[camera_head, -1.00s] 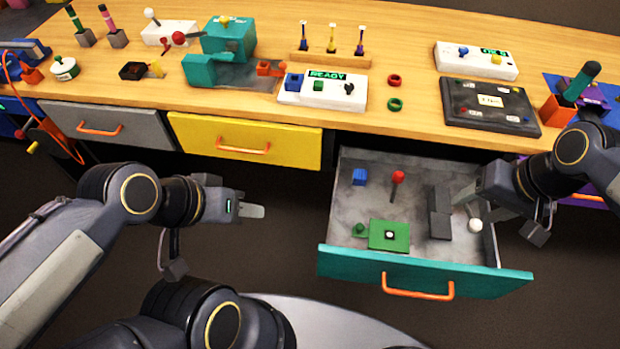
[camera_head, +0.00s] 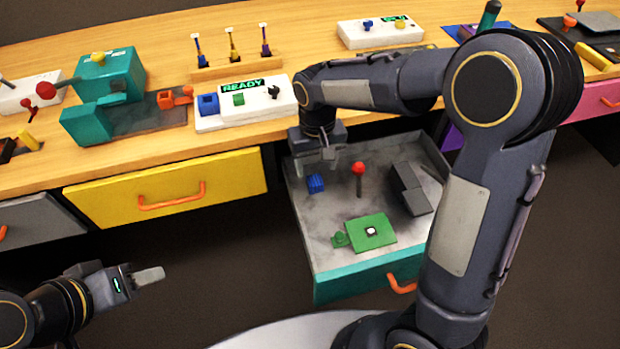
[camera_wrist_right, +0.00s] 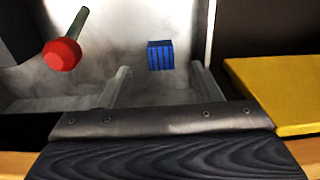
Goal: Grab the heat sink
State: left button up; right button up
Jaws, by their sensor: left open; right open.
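The heat sink looks to be the small blue ribbed block (camera_head: 315,183) lying in the back left part of the open drawer (camera_head: 330,245). The blue block also shows in the right wrist view (camera_wrist_right: 160,55), beyond and between my fingertips. My right gripper (camera_head: 318,163) is open and points down over the drawer, close behind and above the block. In the right wrist view its two fingers (camera_wrist_right: 161,85) are apart with nothing between them. My left gripper (camera_head: 148,275) is open and empty, well left of the drawer.
Beside the block stands a red-knobbed stick (camera_head: 358,170). A green board (camera_head: 371,232) and a dark grey stepped block (camera_head: 410,188) lie in the same drawer. A closed yellow drawer (camera_head: 110,200) is to the left. The wooden tabletop edge is behind.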

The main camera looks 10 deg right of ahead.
aim_at(316, 183)
notch_tip(316, 183, down, 7)
jog(key=shift+s+r+b, duration=0.1)
jog(key=shift+s+b, duration=0.05)
jog(key=shift+b, duration=0.8)
jog(key=c, duration=1.1)
jog(key=shift+r, duration=0.15)
